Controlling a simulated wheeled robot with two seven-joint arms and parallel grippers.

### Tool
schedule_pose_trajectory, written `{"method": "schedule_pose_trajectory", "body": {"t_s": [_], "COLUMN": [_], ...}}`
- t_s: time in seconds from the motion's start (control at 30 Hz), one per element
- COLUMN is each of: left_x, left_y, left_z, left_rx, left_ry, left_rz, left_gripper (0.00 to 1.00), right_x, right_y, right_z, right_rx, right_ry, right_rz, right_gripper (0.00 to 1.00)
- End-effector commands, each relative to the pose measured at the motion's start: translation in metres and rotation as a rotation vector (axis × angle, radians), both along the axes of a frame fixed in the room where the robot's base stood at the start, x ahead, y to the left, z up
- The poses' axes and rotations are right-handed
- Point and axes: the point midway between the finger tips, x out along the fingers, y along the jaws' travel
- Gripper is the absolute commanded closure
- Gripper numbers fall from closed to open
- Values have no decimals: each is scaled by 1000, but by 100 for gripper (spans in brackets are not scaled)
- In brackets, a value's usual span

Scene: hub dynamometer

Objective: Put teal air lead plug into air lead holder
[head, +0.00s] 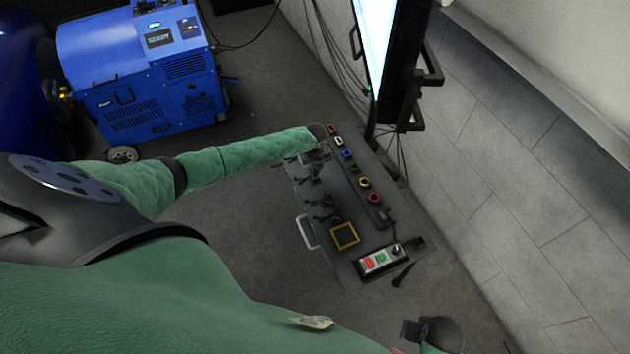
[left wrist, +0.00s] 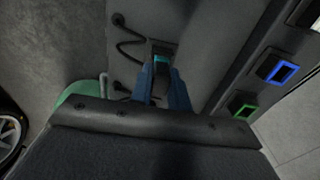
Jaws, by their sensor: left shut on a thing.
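The teal air lead plug (left wrist: 162,60) shows as a teal band on a dark block between the fingertips of my left gripper (left wrist: 163,84) in the left wrist view. The gripper is shut on it, close over the grey panel. In the head view my left gripper (head: 316,153) is small and dark at the panel's far left end. I cannot tell the air lead holder apart from the dark parts around the plug, or whether the plug touches it. My right gripper (head: 410,330) is partly in view at the bottom right of the head view; its jaws are unclear.
The grey panel (head: 345,270) carries a row of coloured sockets, a yellow-framed square (head: 344,236) and a button box (head: 380,260). Black leads (left wrist: 128,45) lie beside the plug. A screen (head: 385,60) stands behind, and a blue machine (head: 140,75) is at upper left.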

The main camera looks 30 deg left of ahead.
Motion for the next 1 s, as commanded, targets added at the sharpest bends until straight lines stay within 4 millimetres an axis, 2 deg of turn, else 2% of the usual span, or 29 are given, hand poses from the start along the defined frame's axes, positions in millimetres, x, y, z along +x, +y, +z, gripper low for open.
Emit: {"method": "schedule_pose_trajectory", "body": {"t_s": [0.03,0.07,0.1,0.17,0.2,0.57,1.0], "left_x": [0,0,0,0,0,1,1], "left_y": [0,0,0,0,0,0,0], "left_z": [0,0,0,0,0,5,66], "left_rx": [0,0,0,0,0,0,0], "left_ry": [0,0,0,0,0,-2,-2], "left_rz": [0,0,0,0,0,-1,-1], "left_gripper": [100,78,71,59,57,57,57], "right_x": [0,0,0,0,0,0,0], "right_y": [0,0,0,0,0,0,0], "right_z": [0,0,0,0,0,-3,-20], "right_rx": [0,0,0,0,0,0,0], "right_ry": [0,0,0,0,0,0,0], "right_rz": [0,0,0,0,0,0,0], "right_gripper": [64,64,64,64,64,64,64]}}
